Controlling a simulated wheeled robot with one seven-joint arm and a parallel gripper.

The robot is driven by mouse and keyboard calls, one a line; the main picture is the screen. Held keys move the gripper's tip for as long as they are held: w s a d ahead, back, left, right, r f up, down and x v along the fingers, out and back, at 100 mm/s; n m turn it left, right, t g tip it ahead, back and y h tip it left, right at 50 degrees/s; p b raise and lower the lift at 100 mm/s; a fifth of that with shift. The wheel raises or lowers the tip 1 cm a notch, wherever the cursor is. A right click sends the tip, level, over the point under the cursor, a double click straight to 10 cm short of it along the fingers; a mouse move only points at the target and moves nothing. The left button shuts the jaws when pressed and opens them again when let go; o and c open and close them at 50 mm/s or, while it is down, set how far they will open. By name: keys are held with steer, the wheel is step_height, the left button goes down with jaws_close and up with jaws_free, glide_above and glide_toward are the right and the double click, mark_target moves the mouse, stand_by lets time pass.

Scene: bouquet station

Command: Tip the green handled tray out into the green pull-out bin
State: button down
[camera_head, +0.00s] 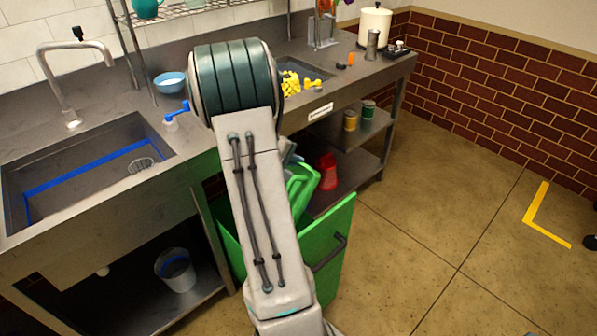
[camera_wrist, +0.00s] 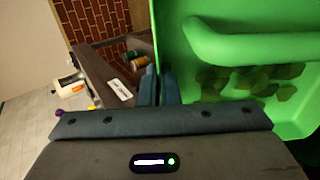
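The green handled tray (camera_head: 304,186) shows partly behind my arm in the head view, tilted, over the green pull-out bin (camera_head: 328,225). In the wrist view the tray (camera_wrist: 235,15) fills the right side, with its handle bar across it and several dull green leaf-like pieces (camera_wrist: 245,80) still inside. My gripper (camera_wrist: 160,84) has its fingers close together on the tray's edge. In the head view my arm hides the gripper's grip and much of the bin's inside. The bin is pulled out from under the counter.
A sink (camera_head: 85,165) is at left, with a grey bucket (camera_head: 176,270) below it. The counter holds a blue bowl (camera_head: 170,82) and yellow pieces (camera_head: 291,84). A red object (camera_head: 327,172) and cans (camera_head: 350,121) are on shelves.

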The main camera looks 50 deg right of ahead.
steer(key=shift+w+a+r+h+b, duration=0.15)
steer(key=shift+a+h+b, duration=0.4)
steer(key=shift+h+b, duration=0.35)
steer(key=shift+w+a+r+g+h+b, duration=0.1)
steer(key=shift+a+r+h+b, duration=0.45)
steer(key=shift+b, duration=1.4)
steer(key=shift+a+r+g+h+b, duration=0.15)
steer(key=shift+a+h+b, duration=0.75)
steer(key=shift+b, duration=1)
steer(key=shift+w+a+r+g+h+b, duration=0.1)
steer(key=shift+a+r+h+b, duration=0.5)
steer(key=shift+b, duration=1.35)
steer(key=shift+f+h, duration=0.15)
steer(key=shift+h, duration=0.1)
